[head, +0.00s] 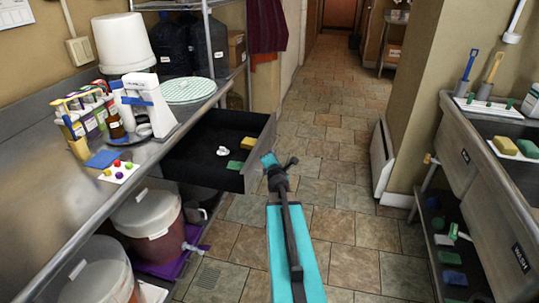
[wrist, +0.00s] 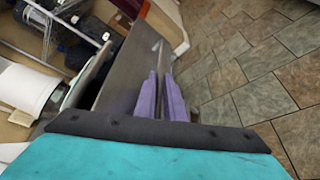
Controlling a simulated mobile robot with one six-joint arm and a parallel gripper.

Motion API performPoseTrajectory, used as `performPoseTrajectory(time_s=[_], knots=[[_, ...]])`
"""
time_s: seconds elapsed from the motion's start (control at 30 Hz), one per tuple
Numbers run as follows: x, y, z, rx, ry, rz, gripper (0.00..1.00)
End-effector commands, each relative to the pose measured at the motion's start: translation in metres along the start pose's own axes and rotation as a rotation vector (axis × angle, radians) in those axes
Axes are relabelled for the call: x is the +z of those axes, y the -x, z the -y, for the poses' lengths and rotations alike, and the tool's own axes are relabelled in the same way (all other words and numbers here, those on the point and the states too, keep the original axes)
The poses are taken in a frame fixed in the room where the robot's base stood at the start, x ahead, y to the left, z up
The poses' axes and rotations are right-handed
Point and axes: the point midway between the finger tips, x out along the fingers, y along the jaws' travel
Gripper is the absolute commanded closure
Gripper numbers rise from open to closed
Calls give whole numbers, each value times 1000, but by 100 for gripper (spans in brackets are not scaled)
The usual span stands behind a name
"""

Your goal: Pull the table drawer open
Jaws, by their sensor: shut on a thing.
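The table drawer (head: 258,151) is pulled well out from under the steel table (head: 60,205) at the left. Its dark inside shows, with a white crumpled thing (head: 222,151), a green piece (head: 235,165) and a yellow piece (head: 248,143). My gripper (head: 267,160) is at the outer face of the drawer front. In the wrist view its two purple fingers (wrist: 161,98) are shut on the thin drawer handle (wrist: 161,56), beside the grey drawer front (wrist: 126,62). The handle is hidden behind my gripper in the head view.
On the table stand a white machine (head: 150,108), a rack of bottles (head: 85,115) and a green round mat (head: 188,90). Buckets (head: 150,225) stand below. A sink unit (head: 465,150) is at the right. The tiled floor (head: 335,180) between is clear.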

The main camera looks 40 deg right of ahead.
Motion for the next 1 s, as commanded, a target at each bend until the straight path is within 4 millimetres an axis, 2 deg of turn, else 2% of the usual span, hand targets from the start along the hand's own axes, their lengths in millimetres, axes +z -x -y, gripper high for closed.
performPoseTrajectory(time_s=[0.6,0.63,0.7,1.0], knots=[[-7,6,4,0,4,-14,100],[-7,6,4,0,4,-15,86],[-7,6,3,1,4,-15,74],[-5,5,1,4,3,-12,72]])
